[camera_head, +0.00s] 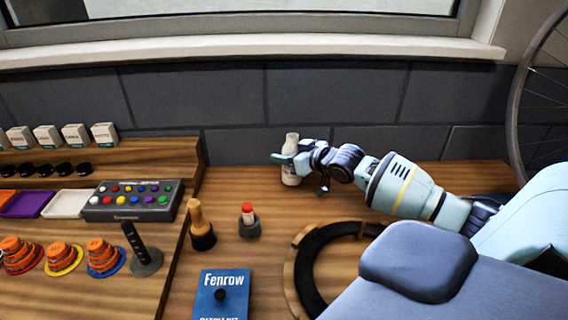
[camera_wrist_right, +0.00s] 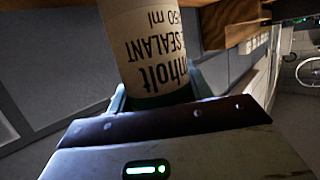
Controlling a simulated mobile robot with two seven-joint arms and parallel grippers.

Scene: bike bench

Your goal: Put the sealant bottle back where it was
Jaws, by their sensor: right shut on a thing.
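The sealant bottle (camera_head: 291,178) is a white bottle, upright at the back of the bench near the grey wall in the head view. My right gripper (camera_head: 290,160) is shut on it, with the fingers around its side. In the right wrist view the bottle (camera_wrist_right: 145,45) fills the space between the fingers of the right gripper (camera_wrist_right: 155,92), and its label reads "SEALANT". I cannot tell whether its base touches the bench top. My left gripper is not in view.
A dark ring (camera_head: 305,265) lies at centre right. A button box (camera_head: 130,202) sits left. Bare wood (camera_head: 240,185) lies left of the bottle.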

